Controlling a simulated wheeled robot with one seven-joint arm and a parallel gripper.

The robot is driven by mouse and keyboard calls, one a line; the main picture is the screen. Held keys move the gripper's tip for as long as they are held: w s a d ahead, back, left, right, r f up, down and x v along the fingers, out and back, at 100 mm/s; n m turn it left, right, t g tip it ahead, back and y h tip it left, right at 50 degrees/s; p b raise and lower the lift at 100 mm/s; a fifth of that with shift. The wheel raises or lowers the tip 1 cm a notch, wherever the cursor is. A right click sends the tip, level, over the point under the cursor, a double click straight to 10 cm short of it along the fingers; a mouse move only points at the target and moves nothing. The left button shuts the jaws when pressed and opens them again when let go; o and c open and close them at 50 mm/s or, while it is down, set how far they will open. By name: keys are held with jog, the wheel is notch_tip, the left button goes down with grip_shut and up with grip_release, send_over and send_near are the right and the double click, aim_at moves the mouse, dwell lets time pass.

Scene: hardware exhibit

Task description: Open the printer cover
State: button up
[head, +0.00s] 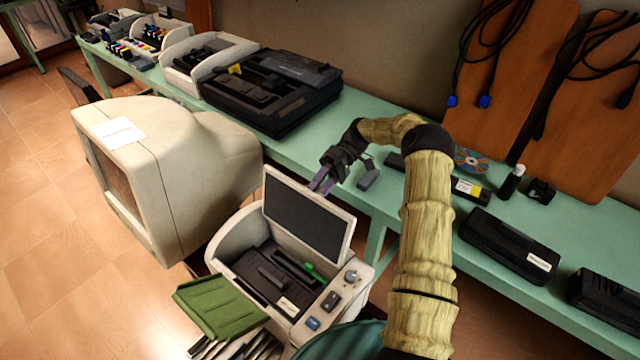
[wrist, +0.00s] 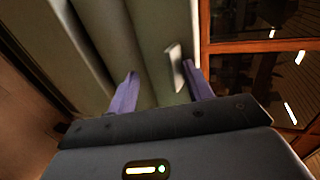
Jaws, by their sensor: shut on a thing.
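The small printer (head: 232,240) is off-white with a control panel at its right front. Its cover (head: 306,222), a dark panel in a pale frame, stands raised and tilted back, so the dark inside and a green part show. In the wrist view my gripper's fingers (wrist: 160,90) stand apart on either side of a pale grey-green surface, with a small light tab near the right finger.
A green tray (head: 214,306) juts from the printer's front left. A bulky beige monitor (head: 205,155) stands close on the left. Behind runs a green bench (head: 385,125) with a large black printer (head: 275,92), cartridges and a disc (head: 471,160). Open tiled floor lies at left.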

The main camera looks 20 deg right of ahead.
jog(key=shift+o, duration=0.5)
jog(key=shift+f, duration=0.6)
jog(key=shift+s+d+r, duration=0.1)
jog(key=shift+c, duration=0.7)
jog(key=shift+r, duration=0.15)
notch_tip(320, 180, up, 11)
jog(key=b, duration=0.1)
